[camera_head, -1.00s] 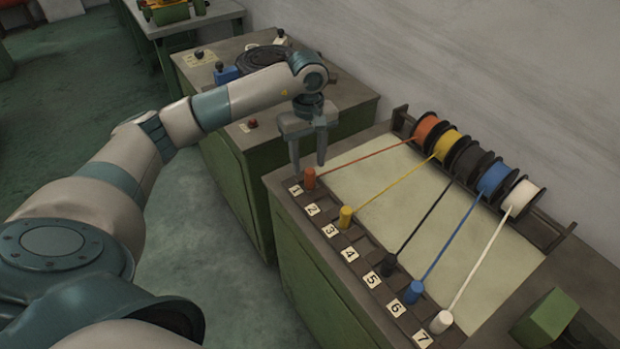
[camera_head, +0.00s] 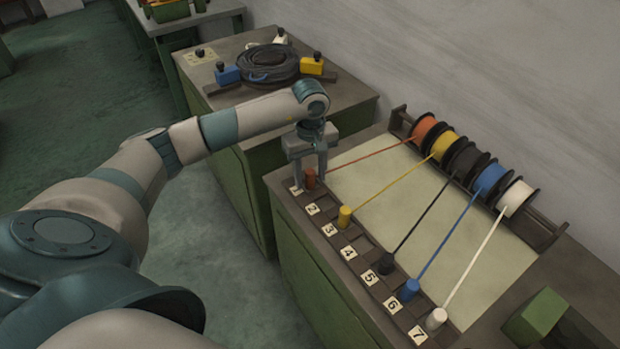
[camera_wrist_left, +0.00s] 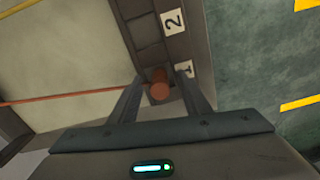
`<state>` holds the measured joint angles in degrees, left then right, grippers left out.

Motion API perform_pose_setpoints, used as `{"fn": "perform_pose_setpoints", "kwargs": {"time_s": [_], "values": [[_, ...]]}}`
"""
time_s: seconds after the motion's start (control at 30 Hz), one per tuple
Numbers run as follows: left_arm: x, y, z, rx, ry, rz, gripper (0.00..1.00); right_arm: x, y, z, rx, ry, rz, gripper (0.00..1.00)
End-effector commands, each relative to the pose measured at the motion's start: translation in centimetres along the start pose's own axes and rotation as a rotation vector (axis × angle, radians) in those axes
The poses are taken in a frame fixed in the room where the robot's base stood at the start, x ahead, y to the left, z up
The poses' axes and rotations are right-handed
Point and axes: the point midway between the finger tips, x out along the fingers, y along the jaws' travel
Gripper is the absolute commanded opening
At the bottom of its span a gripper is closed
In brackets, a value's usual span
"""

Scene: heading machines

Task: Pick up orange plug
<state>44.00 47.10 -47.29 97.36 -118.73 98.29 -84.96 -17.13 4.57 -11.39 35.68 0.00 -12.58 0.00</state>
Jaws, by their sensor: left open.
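The orange plug (camera_head: 310,178) stands upright in the slot by label 1, at the far end of the numbered strip. Its orange cable runs to the orange spool (camera_head: 424,127). My left gripper (camera_head: 310,182) points down over the plug, with its two fingers open on either side of it. In the left wrist view the plug (camera_wrist_left: 160,85) shows between the open fingertips (camera_wrist_left: 164,92), with a gap on each side. My right gripper is not in view.
The yellow plug (camera_head: 345,216), black plug (camera_head: 386,263), blue plug (camera_head: 409,290) and white plug (camera_head: 436,318) stand along the strip, each with a taut cable to its spool. A green block (camera_head: 540,315) is at the lower right. A cabinet with a coiled dark cable (camera_head: 268,64) stands behind.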

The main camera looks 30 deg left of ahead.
Motion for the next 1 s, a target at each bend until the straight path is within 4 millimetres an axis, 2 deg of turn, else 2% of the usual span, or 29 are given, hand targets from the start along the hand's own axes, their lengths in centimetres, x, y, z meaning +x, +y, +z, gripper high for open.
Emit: {"fn": "perform_pose_setpoints", "kwargs": {"time_s": [0.07,0.2,0.27,0.73,0.87,1.0], "values": [[0.0,0.0,0.0,0.0,0.0,0.0,0.43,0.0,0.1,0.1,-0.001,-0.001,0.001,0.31],[0.0,0.0,0.0,0.0,0.0,0.0,0.12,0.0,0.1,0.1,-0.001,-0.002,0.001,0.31],[0.0,0.0,0.0,0.0,0.0,0.0,0.0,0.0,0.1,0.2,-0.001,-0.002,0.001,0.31],[-0.6,0.1,0.0,0.0,0.0,0.002,0.0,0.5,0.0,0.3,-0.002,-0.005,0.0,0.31],[-1.7,0.1,-0.1,0.001,0.002,0.003,0.0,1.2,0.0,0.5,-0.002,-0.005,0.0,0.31],[-3.7,0.1,-0.1,0.0,0.003,0.005,0.0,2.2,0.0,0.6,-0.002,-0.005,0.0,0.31]]}}
